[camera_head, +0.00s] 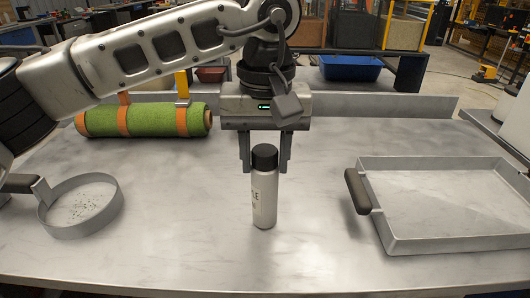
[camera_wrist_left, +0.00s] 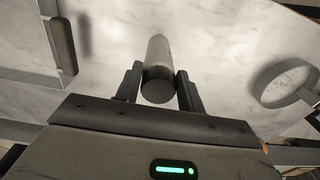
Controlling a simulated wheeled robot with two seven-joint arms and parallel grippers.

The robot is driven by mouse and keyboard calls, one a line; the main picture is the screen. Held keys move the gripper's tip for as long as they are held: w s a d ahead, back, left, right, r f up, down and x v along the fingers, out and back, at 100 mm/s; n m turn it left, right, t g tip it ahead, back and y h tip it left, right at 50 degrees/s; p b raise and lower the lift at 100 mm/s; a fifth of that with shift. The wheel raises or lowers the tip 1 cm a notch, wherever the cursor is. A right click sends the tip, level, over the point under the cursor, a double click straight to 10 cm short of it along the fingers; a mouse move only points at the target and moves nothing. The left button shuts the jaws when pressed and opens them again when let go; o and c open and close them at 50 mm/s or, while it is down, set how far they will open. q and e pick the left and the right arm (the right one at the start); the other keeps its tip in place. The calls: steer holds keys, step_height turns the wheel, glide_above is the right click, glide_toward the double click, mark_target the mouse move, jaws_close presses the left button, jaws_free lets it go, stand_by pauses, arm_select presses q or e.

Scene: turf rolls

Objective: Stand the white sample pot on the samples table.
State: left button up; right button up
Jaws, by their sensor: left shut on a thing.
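The white sample pot (camera_head: 264,200) is a slim upright cylinder with a black cap and dark, partly visible lettering. My left gripper (camera_head: 265,165) points down over it and is shut on its upper part, one finger on each side. In the left wrist view the pot (camera_wrist_left: 158,52) sits between the two fingertips (camera_wrist_left: 158,85). I cannot tell whether its base touches the pale marbled table (camera_head: 180,220) below. Nothing marks this table as the samples table. My right gripper is not in view.
A shallow grey tray (camera_head: 384,222) with a dark handle is at the right. A round sieve (camera_head: 76,232) with dark specks is at the left. A green turf roll (camera_head: 150,119) with orange bands lies at the back left. The table around the pot is clear.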

arm_select(q)
steer(key=o, duration=1)
steer(key=shift+o, duration=0.2)
steer(key=shift+r, duration=0.1)
step_height(320, 180, up, 12)
steer(key=p, duration=0.1)
steer(key=shift+s+d, duration=0.1)
